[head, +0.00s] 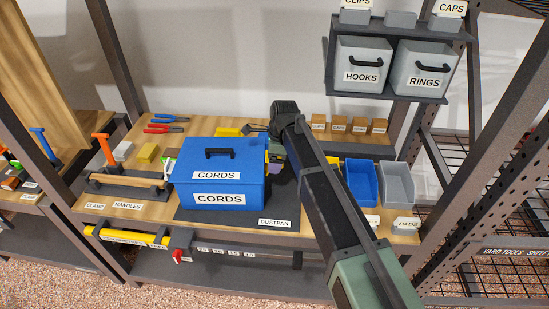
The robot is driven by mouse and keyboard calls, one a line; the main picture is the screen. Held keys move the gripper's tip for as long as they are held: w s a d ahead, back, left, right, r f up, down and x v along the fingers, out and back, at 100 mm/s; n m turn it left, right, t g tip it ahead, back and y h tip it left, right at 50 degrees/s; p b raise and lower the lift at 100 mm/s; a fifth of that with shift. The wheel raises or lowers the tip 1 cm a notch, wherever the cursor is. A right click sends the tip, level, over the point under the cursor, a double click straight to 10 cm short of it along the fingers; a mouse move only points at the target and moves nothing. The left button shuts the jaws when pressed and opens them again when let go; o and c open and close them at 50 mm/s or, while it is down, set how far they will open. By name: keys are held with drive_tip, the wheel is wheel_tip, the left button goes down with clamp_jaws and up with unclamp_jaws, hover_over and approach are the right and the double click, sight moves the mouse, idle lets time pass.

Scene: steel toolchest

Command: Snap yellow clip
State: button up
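A blue box with a lid (222,158), labelled CORDS on lid and body and with a black top handle, stands on a dark mat (190,215). A small yellow piece (267,169) shows at the box's right edge; it may be the yellow clip, but it is too small and too covered to tell whether it is snapped. My gripper (274,167) is beside the box's right side, close to that yellow piece. My arm hides much of it, so its fingers and any contact are unclear.
A blue bin (360,184) and a grey bin (397,184) stand right of my arm. HOOKS (362,64) and RINGS (424,68) bins sit on a shelf above. Shelf posts flank the bench.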

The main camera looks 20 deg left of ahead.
wheel_tip(320, 180, up, 11)
drive_tip(key=d+p, duration=0.1)
drive_tip(key=p, duration=0.9)
drive_tip(key=shift+w+d+f+p, duration=0.15)
drive_tip(key=shift+w+d+p, duration=0.1)
drive_tip(key=shift+p, duration=0.1)
